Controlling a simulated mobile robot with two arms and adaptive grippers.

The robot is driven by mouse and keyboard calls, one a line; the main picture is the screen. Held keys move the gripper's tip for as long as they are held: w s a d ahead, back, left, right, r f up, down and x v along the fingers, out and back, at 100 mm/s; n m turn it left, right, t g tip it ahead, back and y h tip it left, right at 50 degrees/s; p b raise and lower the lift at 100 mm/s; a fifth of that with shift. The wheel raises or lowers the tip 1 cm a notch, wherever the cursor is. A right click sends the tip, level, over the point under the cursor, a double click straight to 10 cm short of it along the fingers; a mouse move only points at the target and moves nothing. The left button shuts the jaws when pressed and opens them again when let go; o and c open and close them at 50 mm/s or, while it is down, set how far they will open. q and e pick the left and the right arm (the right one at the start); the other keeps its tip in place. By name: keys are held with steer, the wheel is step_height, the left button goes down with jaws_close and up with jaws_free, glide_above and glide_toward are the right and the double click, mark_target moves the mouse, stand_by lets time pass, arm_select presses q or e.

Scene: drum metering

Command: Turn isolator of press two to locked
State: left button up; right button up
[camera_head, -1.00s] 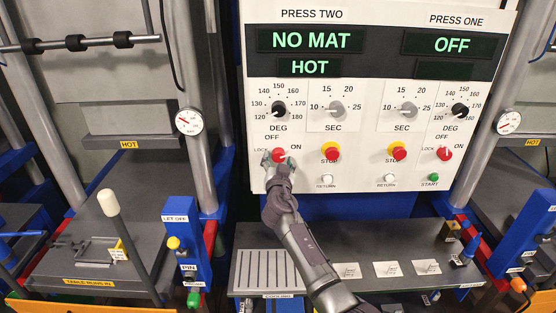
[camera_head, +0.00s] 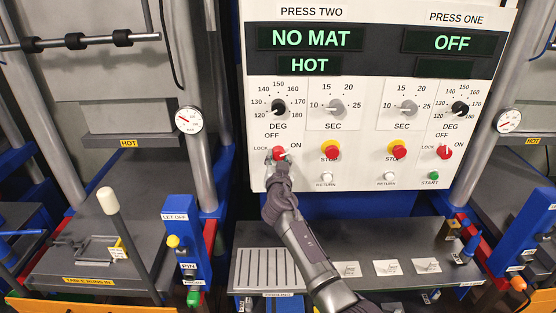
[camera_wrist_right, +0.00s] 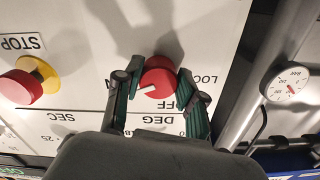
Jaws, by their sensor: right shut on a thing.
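The isolator of press two is a red round knob (camera_head: 279,153) at the lower left of the white control panel, with LOCK, OFF and ON marks around it. My right gripper (camera_head: 278,158) reaches up to it from below and is shut on it. In the right wrist view, which shows the panel upside down, the red knob (camera_wrist_right: 158,76) sits between the two fingers of the gripper (camera_wrist_right: 156,88). Its white pointer mark lies between OFF and the ON side, nearer ON. The ON label is partly hidden by a finger. My left gripper is not in view.
The press two display (camera_head: 310,40) reads NO MAT, and HOT shows below it. A red stop button (camera_head: 331,153) on a yellow base is right of the knob. Press one's isolator (camera_head: 444,153) is further right. A grey shelf (camera_head: 350,240) lies below the panel.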

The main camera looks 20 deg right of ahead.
steer(key=n+b, duration=0.1)
steer(key=n, duration=0.1)
steer(key=shift+f+n+b, duration=0.15)
steer(key=shift+n+b, duration=0.15)
steer(key=n+b, duration=0.1)
steer(key=n, duration=0.2)
steer(key=shift+d+n, duration=0.1)
steer(key=shift+n, duration=0.2)
steer(key=n, duration=0.3)
steer(key=shift+s+d+n+b, duration=0.1)
steer(key=shift+n+b, duration=0.25)
steer(key=shift+n, duration=0.05)
steer(key=n, duration=0.3)
steer(key=shift+r, duration=0.2)
steer(key=n+p, duration=0.1)
steer(key=n, duration=0.4)
steer(key=shift+d+r, duration=0.1)
steer(key=shift+r, duration=0.05)
steer(key=n+p, duration=0.1)
steer(key=n, duration=0.2)
steer(key=shift+r+n, duration=0.1)
steer(key=shift+n, duration=0.2)
steer(key=n+p, duration=0.2)
steer(key=n, duration=0.2)
steer(key=shift+n, duration=0.3)
steer(key=shift+n+p, duration=0.75)
steer(key=shift+n, duration=0.75)
